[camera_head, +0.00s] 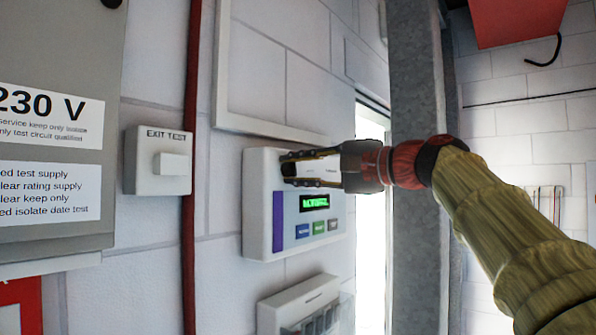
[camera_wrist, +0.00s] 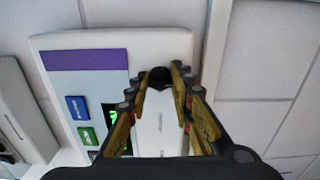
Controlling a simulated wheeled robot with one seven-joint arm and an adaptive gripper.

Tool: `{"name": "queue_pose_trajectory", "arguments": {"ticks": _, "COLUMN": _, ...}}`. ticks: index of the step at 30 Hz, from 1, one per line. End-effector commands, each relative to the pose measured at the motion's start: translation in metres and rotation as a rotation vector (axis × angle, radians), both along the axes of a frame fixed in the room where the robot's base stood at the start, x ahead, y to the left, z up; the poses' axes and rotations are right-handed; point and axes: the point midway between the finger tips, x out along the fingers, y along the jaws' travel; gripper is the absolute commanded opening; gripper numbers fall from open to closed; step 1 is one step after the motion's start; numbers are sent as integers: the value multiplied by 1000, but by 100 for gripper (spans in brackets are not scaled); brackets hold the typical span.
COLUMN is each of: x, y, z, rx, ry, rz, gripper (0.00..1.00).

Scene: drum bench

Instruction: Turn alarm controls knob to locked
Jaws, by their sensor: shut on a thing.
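The alarm controls panel (camera_head: 262,215) is a white box on the wall with a purple stripe, a lit green display (camera_head: 315,202) and small coloured buttons. The panel also shows in the wrist view (camera_wrist: 150,45). My gripper (camera_head: 287,170) reaches in from the right at the panel's upper part. In the wrist view its fingertips (camera_wrist: 157,78) are closed around a small dark knob (camera_wrist: 160,73). The fingers hide most of the knob, and I cannot read its position. The display is partly covered by a finger in the wrist view.
An EXIT TEST switch box (camera_head: 158,178) and a dark red vertical pipe (camera_head: 190,120) are left of the panel. A white box (camera_head: 300,305) is just below it. A grey post (camera_head: 418,110) and a bright opening stand to the right.

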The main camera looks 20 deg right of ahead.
Motion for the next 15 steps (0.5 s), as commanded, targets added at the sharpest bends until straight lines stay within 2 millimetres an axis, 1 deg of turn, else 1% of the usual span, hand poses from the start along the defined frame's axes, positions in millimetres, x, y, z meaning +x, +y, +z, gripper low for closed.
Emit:
{"name": "queue_pose_trajectory", "arguments": {"ticks": 1, "x": 0, "y": 0, "z": -1, "rx": -1, "ry": 2, "rz": 2, "gripper": 0}}
{"name": "queue_pose_trajectory", "arguments": {"ticks": 2, "x": 0, "y": 0, "z": -1, "rx": 0, "ry": 2, "rz": 2, "gripper": 24}}
{"name": "queue_pose_trajectory", "arguments": {"ticks": 11, "x": 0, "y": 0, "z": -1, "rx": 0, "ry": 1, "rz": 1, "gripper": 41}}
{"name": "queue_pose_trajectory", "arguments": {"ticks": 15, "x": 0, "y": 0, "z": 0, "rx": 0, "ry": 1, "rz": 1, "gripper": 41}}
